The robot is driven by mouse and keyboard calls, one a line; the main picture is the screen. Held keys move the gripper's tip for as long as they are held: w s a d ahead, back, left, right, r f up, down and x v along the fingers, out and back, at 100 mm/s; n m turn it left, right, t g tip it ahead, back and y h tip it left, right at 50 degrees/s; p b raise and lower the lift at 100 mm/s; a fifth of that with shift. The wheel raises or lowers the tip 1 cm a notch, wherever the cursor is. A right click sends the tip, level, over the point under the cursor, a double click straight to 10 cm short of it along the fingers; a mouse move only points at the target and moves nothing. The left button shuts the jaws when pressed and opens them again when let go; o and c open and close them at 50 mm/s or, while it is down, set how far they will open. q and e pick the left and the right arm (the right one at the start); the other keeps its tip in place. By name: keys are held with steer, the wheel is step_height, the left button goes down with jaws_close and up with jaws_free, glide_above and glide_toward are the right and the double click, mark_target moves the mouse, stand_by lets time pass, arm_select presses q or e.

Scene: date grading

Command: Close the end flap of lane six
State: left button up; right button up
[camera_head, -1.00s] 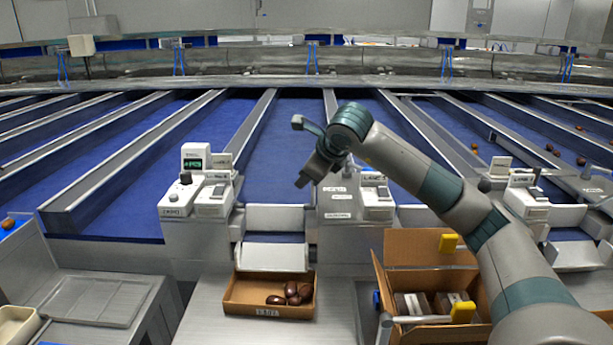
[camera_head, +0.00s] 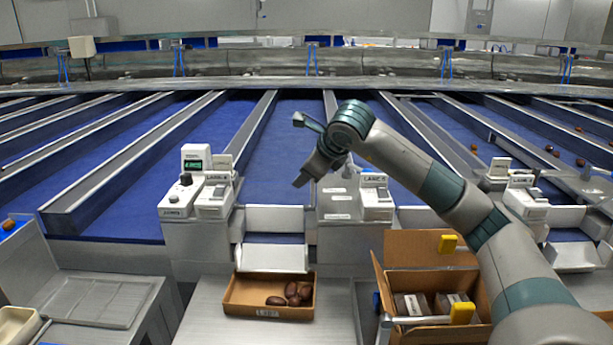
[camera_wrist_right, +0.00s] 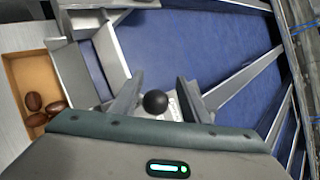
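My right gripper (camera_head: 306,174) hangs over the left part of the middle control unit (camera_head: 345,206). In the right wrist view its two fingers (camera_wrist_right: 157,84) are open, with a round black knob (camera_wrist_right: 155,102) seen between them and a gap on each side. In the head view the arm hides this knob. The pale end flap (camera_head: 272,257) slopes down at the end of the blue lane between the left and middle units. It also shows in the right wrist view (camera_wrist_right: 109,52). The unit labels are too small to read surely. My left gripper is out of view.
A cardboard box (camera_head: 237,297) with several dark dates sits below the flap. An open carton (camera_head: 412,243) stands to its right, under my arm. The left control unit (camera_head: 196,238) has its own black knob. Metal dividers separate the blue lanes behind.

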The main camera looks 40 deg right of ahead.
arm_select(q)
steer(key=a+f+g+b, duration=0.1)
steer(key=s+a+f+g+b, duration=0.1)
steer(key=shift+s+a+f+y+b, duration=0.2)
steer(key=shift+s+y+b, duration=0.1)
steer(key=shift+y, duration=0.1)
arm_select(e)
steer(key=v, duration=1.7)
steer(key=shift+s+a, duration=0.2)
steer(key=shift+s, duration=0.15)
steer(key=shift+r, duration=0.1)
